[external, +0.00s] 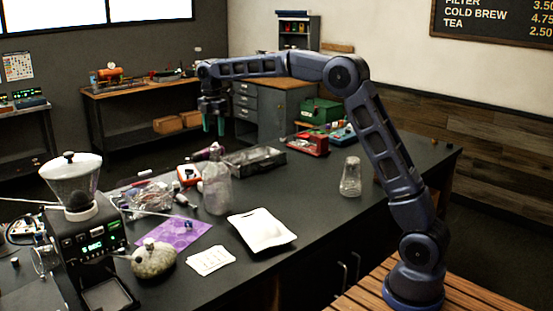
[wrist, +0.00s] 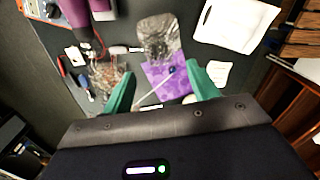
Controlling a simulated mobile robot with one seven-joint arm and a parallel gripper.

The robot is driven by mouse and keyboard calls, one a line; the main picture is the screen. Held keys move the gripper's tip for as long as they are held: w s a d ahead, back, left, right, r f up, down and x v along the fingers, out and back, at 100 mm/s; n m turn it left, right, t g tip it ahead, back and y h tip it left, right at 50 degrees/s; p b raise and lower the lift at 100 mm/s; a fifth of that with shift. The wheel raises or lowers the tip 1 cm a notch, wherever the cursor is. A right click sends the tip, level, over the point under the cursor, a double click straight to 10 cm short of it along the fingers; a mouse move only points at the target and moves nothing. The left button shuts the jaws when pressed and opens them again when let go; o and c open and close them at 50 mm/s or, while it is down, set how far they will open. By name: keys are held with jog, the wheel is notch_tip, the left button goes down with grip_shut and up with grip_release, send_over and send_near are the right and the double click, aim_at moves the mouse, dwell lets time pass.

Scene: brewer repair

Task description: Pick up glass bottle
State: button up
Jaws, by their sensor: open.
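A clear, greyish bottle (external: 217,190) stands on the dark table near its middle; I cannot tell if it is glass. It also shows in the wrist view (wrist: 160,38), above the gap between my fingertips. A smaller clear glass vessel (external: 350,178) stands alone on the right part of the table. My gripper (external: 213,123) points down with green fingers, high above the table and clear of the bottle. In the wrist view my gripper (wrist: 157,80) is open, with nothing between its fingers.
A purple sheet (external: 167,237), white tray (external: 262,240) and white cards (external: 211,260) lie in front of the bottle. A grey metal box (external: 255,162) lies behind it. A grinder (external: 72,180) and a round lidded pot (external: 153,261) stand at left. Table right of the tray is clear.

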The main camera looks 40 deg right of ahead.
aim_at(215, 153)
jog(key=shift+w+f, duration=0.1)
jog(key=shift+f, duration=5.35)
grip_shut()
